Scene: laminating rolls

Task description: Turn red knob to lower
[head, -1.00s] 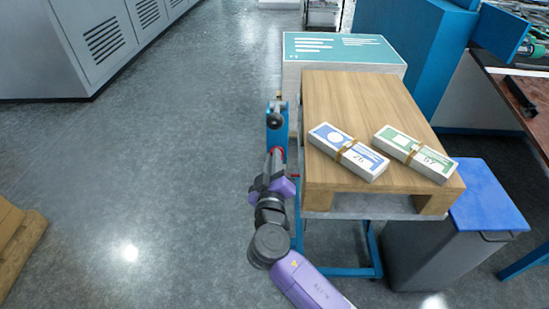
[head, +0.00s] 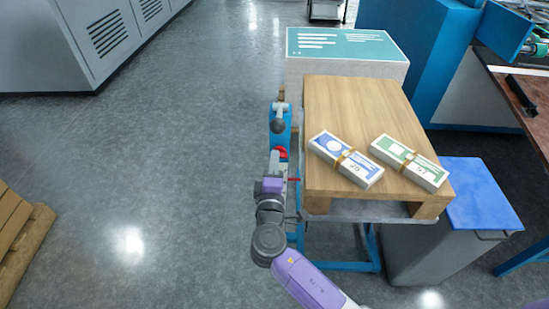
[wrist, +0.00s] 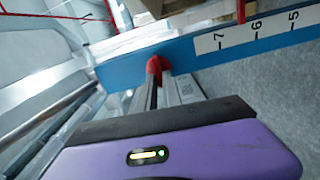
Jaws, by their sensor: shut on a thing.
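The red knob (head: 281,153) shows on the blue column of the stand, left of the wooden pallet. In the wrist view the red knob (wrist: 154,64) is at the tips of my fingers, against a blue scale bar (wrist: 205,50). My gripper (head: 277,160) reaches it from the near side, and in the wrist view my gripper (wrist: 157,82) is shut on it. The fingers hide part of the knob. A white strip on the bar (wrist: 256,30) carries the marks -7, -6 and -5. A red pointer (wrist: 240,10) stands near -6 and -7.
The wooden pallet (head: 350,100) right of my arm carries two banded bundles, blue (head: 345,160) and green (head: 410,163). A grey bin with a blue lid (head: 485,195) stands at the right. The floor at left is clear up to another pallet (head: 15,230).

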